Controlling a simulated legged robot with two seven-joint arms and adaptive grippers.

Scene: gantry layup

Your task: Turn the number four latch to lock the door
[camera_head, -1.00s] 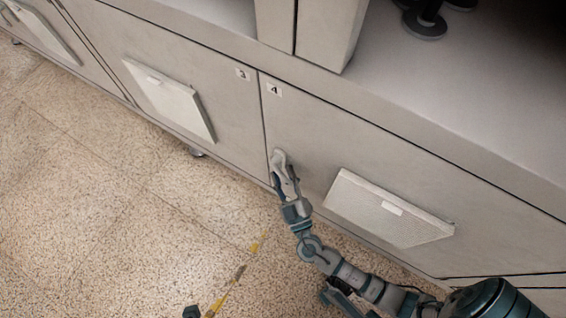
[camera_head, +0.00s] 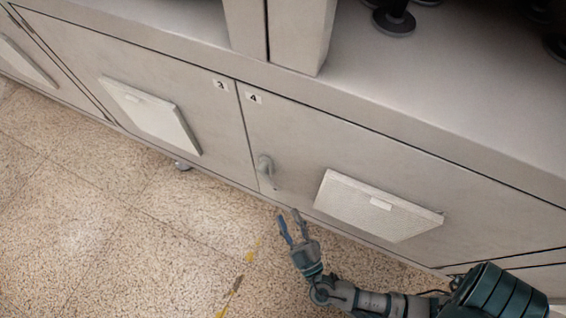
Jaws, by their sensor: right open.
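The door marked 4 (camera_head: 300,150) lies flush with the cabinet front, beside the door marked 3. The number four latch (camera_head: 266,170) is a small grey handle near that door's left edge, with its lever pointing down and slightly right. My right gripper (camera_head: 291,218) is open and empty, below and a little right of the latch, apart from it. Its two fingers point up toward the cabinet. My left gripper is not in view.
A white panel (camera_head: 375,208) sticks out from door 4, right of the latch. Door 3 (camera_head: 215,140) has a similar white panel (camera_head: 150,115). A cabinet foot (camera_head: 183,165) stands below door 3. The speckled floor (camera_head: 130,230) at the lower left is clear.

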